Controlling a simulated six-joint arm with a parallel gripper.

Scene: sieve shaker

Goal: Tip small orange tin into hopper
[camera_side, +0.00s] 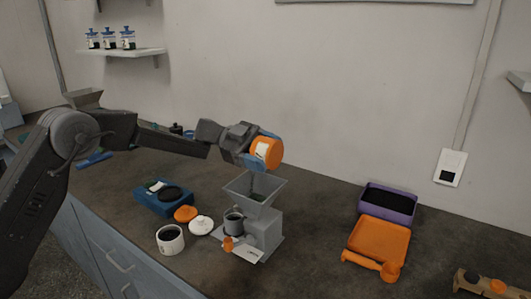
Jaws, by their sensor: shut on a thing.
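The small orange tin (269,151), with a pale label on its side, is held in the air above the grey hopper (276,187). My gripper (252,148) is shut on the tin. The tin is tilted, and its opening is not clearly visible. Dark material shows below the tin at the hopper's mouth, but I cannot tell whether it is falling or lying inside. The hopper sits on a grey machine (265,231) with a dark cup (234,221) at its front.
A white tin (170,246) with dark contents, an orange lid (185,214) and a white lid (201,225) lie left of the machine. A blue holder (150,205) is behind them. An orange tray (378,247) and purple tray (407,204) are at right.

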